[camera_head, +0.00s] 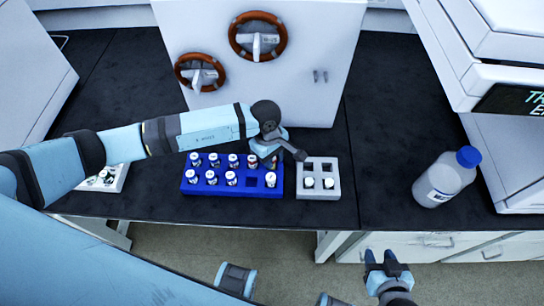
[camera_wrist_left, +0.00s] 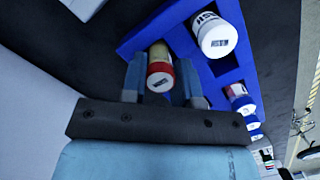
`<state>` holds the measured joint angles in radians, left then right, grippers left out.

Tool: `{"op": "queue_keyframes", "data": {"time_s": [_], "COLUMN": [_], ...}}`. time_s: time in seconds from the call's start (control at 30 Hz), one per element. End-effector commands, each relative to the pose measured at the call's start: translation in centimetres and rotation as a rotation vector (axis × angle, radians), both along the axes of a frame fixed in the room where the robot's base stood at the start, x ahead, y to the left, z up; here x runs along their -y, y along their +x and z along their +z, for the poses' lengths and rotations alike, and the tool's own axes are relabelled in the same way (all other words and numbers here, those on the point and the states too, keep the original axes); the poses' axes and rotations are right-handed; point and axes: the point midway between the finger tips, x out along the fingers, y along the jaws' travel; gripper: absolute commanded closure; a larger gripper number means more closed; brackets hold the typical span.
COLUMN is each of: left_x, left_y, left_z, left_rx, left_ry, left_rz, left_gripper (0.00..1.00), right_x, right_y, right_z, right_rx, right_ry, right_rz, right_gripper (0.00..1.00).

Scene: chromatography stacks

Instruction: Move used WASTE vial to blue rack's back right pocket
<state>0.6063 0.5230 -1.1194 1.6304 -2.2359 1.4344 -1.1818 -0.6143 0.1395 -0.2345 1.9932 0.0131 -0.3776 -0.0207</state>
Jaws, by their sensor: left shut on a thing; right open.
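The blue rack (camera_head: 222,192) stands on the dark bench and holds several white-capped vials in two rows. It also shows in the left wrist view (camera_wrist_left: 138,42). My left gripper (camera_head: 268,152) is over its back right part and hides that corner. In the left wrist view the gripper (camera_wrist_left: 163,78) is shut on a vial (camera_wrist_left: 160,66) with a red band and yellowish body, close to the rack's edge. Its label cannot be read, and I cannot tell whether it is seated in a pocket. My right gripper (camera_head: 386,262) is open and empty, in front of the bench.
A grey rack (camera_head: 319,194) with two vials in its front row stands right of the blue rack. A vial (camera_wrist_left: 215,35) stands beside an empty front pocket (camera_head: 251,182). A blue-capped bottle (camera_head: 440,182) stands further right. A white cabinet (camera_head: 300,75) is behind.

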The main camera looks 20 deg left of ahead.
Motion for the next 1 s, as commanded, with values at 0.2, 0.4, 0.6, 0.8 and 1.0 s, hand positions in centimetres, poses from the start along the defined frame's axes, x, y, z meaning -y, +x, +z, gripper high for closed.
{"op": "queue_keyframes", "data": {"time_s": [0.2, 0.4, 0.6, 0.8, 1.0], "left_x": [0.00, 0.00, 0.00, 0.00, 0.00], "left_y": [0.01, 0.00, 0.00, 0.00, 0.00], "left_z": [-0.19, -0.18, -0.19, -0.20, -0.17], "left_rx": [0.000, 0.000, 0.000, -0.001, -0.001], "left_ry": [0.000, 0.000, 0.000, -0.001, -0.001], "left_rz": [0.000, 0.000, 0.000, 0.000, 0.000], "left_gripper": [0.94, 0.49, 0.42, 0.21, 0.21], "right_x": [0.01, 0.01, 0.00, -0.01, -0.03], "right_y": [-0.03, -0.02, -0.02, 0.00, 0.01], "right_z": [-0.31, -0.29, -0.26, -0.19, -0.14], "right_rx": [-0.001, -0.001, -0.001, 0.001, 0.001], "right_ry": [0.000, 0.000, 0.000, 0.000, 0.000], "right_rz": [0.000, 0.000, 0.000, 0.000, 0.000], "right_gripper": [0.57, 0.57, 0.57, 0.57, 0.57]}}
